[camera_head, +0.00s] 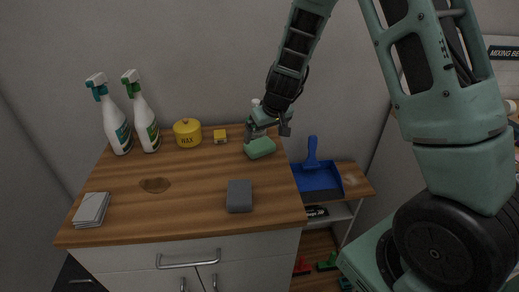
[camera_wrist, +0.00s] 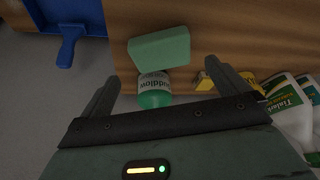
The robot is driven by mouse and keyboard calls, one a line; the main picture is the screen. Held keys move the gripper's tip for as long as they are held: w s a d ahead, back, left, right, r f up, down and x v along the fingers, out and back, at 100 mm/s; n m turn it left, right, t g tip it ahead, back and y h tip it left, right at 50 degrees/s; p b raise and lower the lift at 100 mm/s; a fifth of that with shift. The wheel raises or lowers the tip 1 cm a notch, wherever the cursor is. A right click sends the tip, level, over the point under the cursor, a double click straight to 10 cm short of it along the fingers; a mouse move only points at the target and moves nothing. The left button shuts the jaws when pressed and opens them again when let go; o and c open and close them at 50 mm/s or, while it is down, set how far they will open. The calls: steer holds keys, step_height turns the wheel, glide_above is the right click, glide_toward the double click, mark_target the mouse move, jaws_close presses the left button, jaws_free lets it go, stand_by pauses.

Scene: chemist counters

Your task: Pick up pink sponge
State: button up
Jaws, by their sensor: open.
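I see no pink sponge in either view. A green sponge (camera_head: 260,148) lies on the wooden counter top (camera_head: 205,190) near its back right; it also shows in the wrist view (camera_wrist: 160,48). A dark grey sponge-like block (camera_head: 239,196) lies near the front edge. My gripper (camera_head: 268,130) is over the back right of the counter, close by the green sponge. In the wrist view my fingers (camera_wrist: 160,75) are spread, with a green-labelled bottle (camera_wrist: 154,92) showing between them and the green sponge beyond. They do not visibly hold anything.
Two spray bottles (camera_head: 117,125) (camera_head: 146,122), a yellow wax tin (camera_head: 187,132) and a small yellow block (camera_head: 220,136) stand along the back. Grey-white cloths (camera_head: 91,209) lie front left, beside a brown stain (camera_head: 155,185). A blue dustpan (camera_head: 317,178) is on the right. The counter's middle is clear.

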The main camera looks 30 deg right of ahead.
mark_target(261, 145)
steer(key=shift+x, duration=3.55)
steer(key=shift+s, duration=0.2)
steer(key=shift+c, duration=0.3)
steer(key=c, duration=0.8)
steer(key=shift+s+a+r, duration=0.1)
steer(key=shift+r, duration=0.05)
